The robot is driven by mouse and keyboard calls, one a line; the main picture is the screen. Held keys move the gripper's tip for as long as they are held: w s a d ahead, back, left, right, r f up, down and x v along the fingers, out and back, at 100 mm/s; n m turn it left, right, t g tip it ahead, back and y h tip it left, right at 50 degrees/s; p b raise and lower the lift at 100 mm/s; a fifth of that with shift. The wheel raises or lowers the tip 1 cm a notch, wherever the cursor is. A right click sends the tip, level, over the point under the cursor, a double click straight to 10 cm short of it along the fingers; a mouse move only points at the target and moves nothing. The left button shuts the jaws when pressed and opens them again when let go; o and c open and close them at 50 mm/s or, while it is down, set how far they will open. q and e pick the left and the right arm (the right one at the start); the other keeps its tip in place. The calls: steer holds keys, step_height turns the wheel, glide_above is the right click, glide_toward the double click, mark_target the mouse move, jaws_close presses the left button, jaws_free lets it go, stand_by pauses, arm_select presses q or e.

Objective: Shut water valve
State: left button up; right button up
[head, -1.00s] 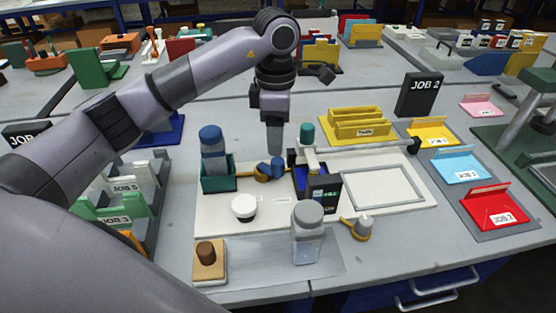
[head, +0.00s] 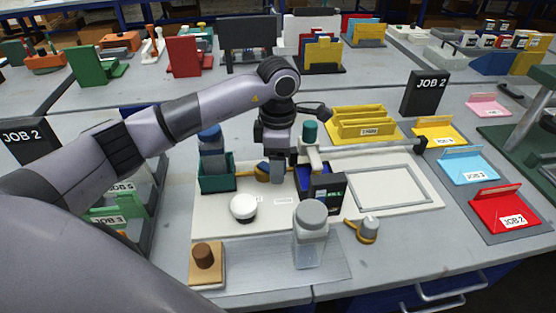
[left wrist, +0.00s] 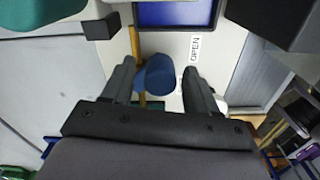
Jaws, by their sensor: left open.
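The water valve shows in the head view as a yellow pipe piece (head: 250,173) with a blue handle (head: 263,168), on the white board behind the white round knob. My left gripper (head: 277,176) points down at the valve and hides part of the handle. In the left wrist view the blue handle (left wrist: 155,74) lies between the two spread fingers of my left gripper (left wrist: 158,82), nearer the left finger. The gripper is open; whether a finger touches the handle I cannot tell. A label reading OPEN (left wrist: 195,47) lies beside the handle. My right gripper is not in view.
A teal holder (head: 216,172) with a blue-capped bottle stands left of the valve. A dark display (head: 327,191) and a blue tray stand close on the right. A clear jar (head: 310,235) and a white knob (head: 243,207) are in front.

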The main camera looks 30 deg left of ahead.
arm_select(q)
steer(key=c, duration=1)
steer(key=shift+c, duration=0.2)
